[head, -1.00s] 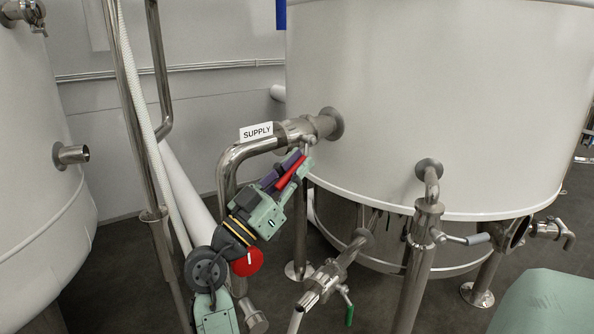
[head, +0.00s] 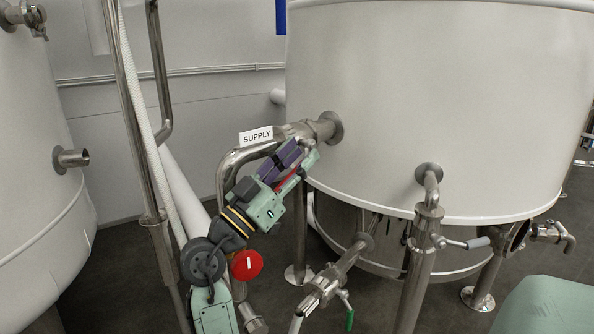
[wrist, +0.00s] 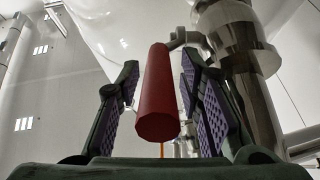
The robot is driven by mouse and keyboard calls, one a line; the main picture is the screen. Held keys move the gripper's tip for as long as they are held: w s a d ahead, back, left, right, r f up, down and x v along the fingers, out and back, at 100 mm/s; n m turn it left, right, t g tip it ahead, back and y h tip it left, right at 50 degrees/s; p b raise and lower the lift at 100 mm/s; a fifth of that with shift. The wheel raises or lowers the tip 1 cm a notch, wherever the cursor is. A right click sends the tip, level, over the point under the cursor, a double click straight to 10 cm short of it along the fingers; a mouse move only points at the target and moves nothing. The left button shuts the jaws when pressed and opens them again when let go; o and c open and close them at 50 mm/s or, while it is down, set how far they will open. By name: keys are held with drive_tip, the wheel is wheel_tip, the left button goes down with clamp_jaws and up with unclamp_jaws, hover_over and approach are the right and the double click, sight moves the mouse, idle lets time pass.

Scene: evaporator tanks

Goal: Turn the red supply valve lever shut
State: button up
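The red supply valve lever (head: 287,178) is on the steel pipe valve below the SUPPLY label (head: 256,136). In the head view my gripper (head: 299,158) covers most of it, leaving a thin red strip showing. In the wrist view the red lever (wrist: 157,95) points toward the camera between the two purple-padded fingers of my gripper (wrist: 162,100). The fingers are apart, one on each side of the lever. The lever looks nearer the right finger; I cannot tell whether it touches.
A large white tank (head: 430,100) stands just behind and right of the valve. A vertical steel pipe (head: 140,110) runs left of my arm. Lower right are a green-handled valve (head: 349,318) and a grey-handled valve (head: 478,242).

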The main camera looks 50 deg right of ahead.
wheel_tip(320, 180, up, 7)
drive_tip(key=shift+r, duration=0.2)
drive_tip(key=shift+d, duration=0.1)
drive_tip(key=a+f+b, duration=0.3)
drive_tip(key=a+b, duration=0.2)
drive_tip(key=a, duration=0.7)
drive_tip(key=shift+w, duration=0.35)
idle(0.7)
drive_tip(key=shift+f, duration=0.2)
drive_tip(key=shift+r, duration=0.1)
drive_tip(key=shift+c, duration=0.3)
